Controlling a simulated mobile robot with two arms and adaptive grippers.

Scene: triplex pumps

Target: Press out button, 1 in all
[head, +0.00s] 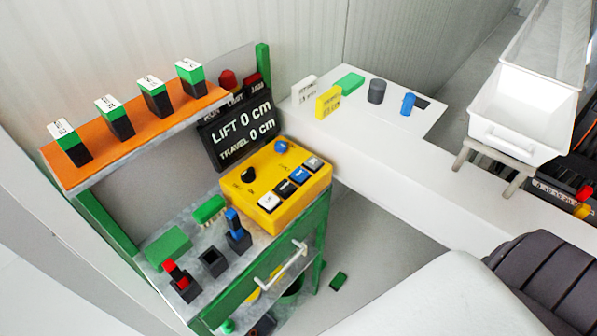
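A yellow control box (272,170) sits on the right end of a green-framed metal bench. Its top has a black knob (250,174), a blue knob (281,146) and a slanting row of buttons along the front right. The row has a white button (269,201) and several darker blue or black buttons (298,175). The button labels are too small to read, so I cannot tell which is the out button. A black display (240,128) behind the box reads LIFT 0 cm and TRAVEL 0 cm. Neither of my grippers is in view.
An orange shelf (140,134) with several green-and-black blocks overhangs the bench. Red and blue items in black holders (238,240) stand left of the box. A white table (400,125) with small blocks is behind right. A white bin (520,110) stands far right.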

